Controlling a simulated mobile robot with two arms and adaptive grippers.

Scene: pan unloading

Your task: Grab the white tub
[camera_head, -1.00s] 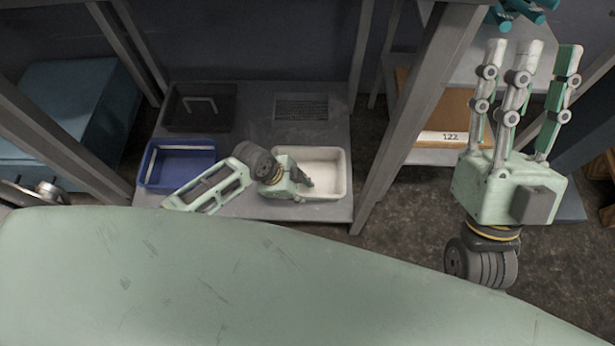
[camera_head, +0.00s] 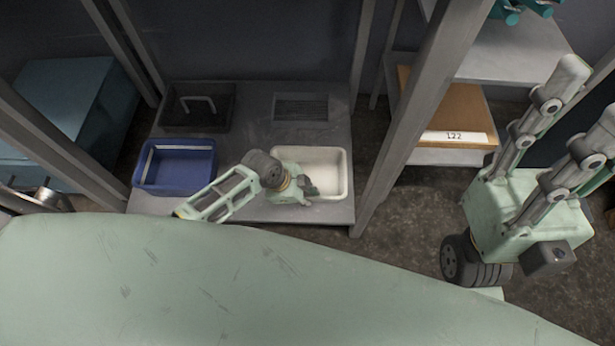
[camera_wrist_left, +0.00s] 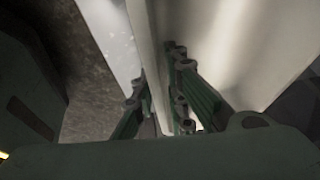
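The white tub (camera_head: 333,164) stands on the grey shelf at its front right and looks empty. My left gripper (camera_head: 309,187) is at the tub's near left part. In the left wrist view, the left gripper's fingers (camera_wrist_left: 160,90) lie on both sides of the tub's thin wall (camera_wrist_left: 150,60), close against it, and look shut on it. The actual contact is hard to see in the shadow. My right gripper (camera_head: 585,100) is raised at the right edge, fingers apart and empty, partly cut off by the frame.
A blue bin (camera_head: 175,184) stands left of the tub, and a black tray (camera_head: 180,122) behind it. The grey shelf (camera_head: 255,130) is bare in its middle. A grey post (camera_head: 410,120) rises right of the tub. A cardboard box (camera_head: 455,108) sits beyond it.

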